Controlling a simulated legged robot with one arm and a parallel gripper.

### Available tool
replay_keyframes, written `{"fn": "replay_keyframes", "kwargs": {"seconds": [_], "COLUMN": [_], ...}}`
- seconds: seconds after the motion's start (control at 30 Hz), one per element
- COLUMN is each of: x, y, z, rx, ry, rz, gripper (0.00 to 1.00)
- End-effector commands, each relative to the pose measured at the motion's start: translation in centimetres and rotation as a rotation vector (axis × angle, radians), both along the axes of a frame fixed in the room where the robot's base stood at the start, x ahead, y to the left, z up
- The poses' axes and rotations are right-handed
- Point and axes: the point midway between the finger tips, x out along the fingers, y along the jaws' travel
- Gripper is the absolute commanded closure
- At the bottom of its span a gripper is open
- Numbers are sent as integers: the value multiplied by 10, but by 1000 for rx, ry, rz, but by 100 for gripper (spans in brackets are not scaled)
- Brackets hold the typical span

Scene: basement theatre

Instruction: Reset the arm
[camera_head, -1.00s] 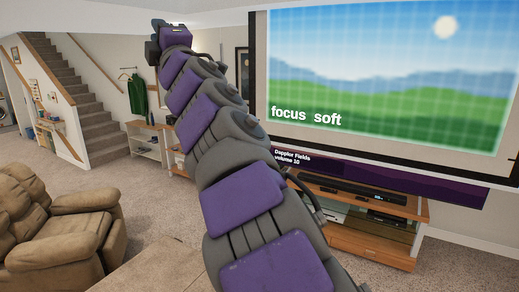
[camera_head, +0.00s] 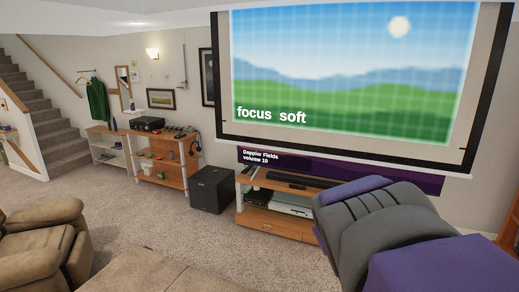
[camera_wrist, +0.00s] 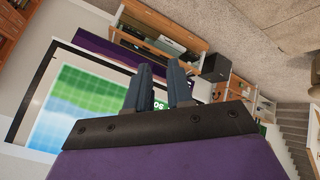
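My arm, in purple and grey segments, fills the lower right of the head view and is folded low there. My gripper is outside the head view. In the wrist view, my gripper (camera_wrist: 159,68) shows two dark blue-grey fingers with a gap between them, so it is open. Nothing is between the fingers. The room appears turned over in that view.
A projection screen (camera_head: 350,75) reads "focus soft". Below it is a wooden media stand (camera_head: 262,220), partly behind my arm. A black speaker (camera_head: 212,190) and shelf (camera_head: 165,175) stand left. A brown recliner (camera_head: 40,245) is front left. Carpet (camera_head: 130,205) between is open.

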Motion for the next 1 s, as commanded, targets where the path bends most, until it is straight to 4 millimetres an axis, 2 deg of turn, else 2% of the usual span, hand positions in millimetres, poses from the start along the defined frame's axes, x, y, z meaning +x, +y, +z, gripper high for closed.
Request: {"fn": "replay_keyframes", "kwargs": {"seconds": [0.03,0.1,0.17,0.3,0.4,0.5,0.6,0.7,1.0], "x": [-26,-64,-97,-179,-230,-267,-291,-300,-300], "y": [-5,-7,-7,2,12,21,26,28,28], "z": [-21,-52,-77,-124,-147,-161,-169,-171,-171], "rx": [39,97,141,237,286,319,336,343,343], "ry": [66,174,265,477,607,704,766,788,791], "rz": [-36,-89,-130,-213,-258,-288,-305,-312,-313], "gripper": [79,79,79,79,79,79,79,79,79]}}
